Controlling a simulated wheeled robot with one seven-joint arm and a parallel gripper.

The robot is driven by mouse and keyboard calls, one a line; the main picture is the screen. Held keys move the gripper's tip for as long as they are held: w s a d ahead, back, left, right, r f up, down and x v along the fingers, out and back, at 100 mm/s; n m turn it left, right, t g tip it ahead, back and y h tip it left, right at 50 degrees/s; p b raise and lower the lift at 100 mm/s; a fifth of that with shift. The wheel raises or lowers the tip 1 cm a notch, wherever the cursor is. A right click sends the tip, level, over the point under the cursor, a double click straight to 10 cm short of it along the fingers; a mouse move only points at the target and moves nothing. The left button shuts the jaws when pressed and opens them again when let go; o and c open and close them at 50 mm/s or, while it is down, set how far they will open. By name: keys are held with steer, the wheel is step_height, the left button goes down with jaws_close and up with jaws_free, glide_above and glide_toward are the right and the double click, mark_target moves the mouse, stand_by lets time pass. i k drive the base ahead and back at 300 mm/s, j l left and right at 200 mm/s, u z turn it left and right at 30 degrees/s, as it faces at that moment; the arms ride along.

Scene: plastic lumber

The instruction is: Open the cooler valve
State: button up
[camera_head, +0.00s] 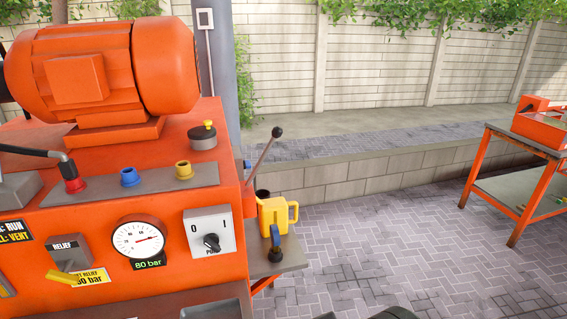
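An orange hydraulic machine (110,195) fills the left of the head view. At its right side, a small valve with an upright blue handle (275,236) and a dark base stands by a grey side shelf (285,258). No label marks it as the cooler valve, and I cannot tell whether it is open or shut. A yellow mug-like object (277,214) sits just behind it. Dark shapes at the bottom edge may be parts of my arm. My gripper is not recognisable in view.
The panel has a gauge (139,240) marked 80 bar, a pump switch (211,242) and a yellow relief lever (64,277). A metal lever (264,150) leans up at the machine's right edge. An orange cart (520,180) stands far right. The paving between is clear.

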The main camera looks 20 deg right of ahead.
mark_target(246, 164)
steer(key=z, duration=0.15)
steer(key=i+l+u, duration=0.3)
steer(key=l, duration=0.4)
steer(key=l+u, duration=0.3)
steer(key=l, duration=0.45)
steer(key=i+l+u, duration=0.1)
steer(key=l+u, duration=0.2)
steer(key=l, duration=0.5)
steer(key=i+l+u, duration=0.1)
steer(key=i, duration=0.3)
steer(key=i+l+u, duration=0.1)
steer(key=i+l, duration=0.25)
steer(key=i, duration=0.05)
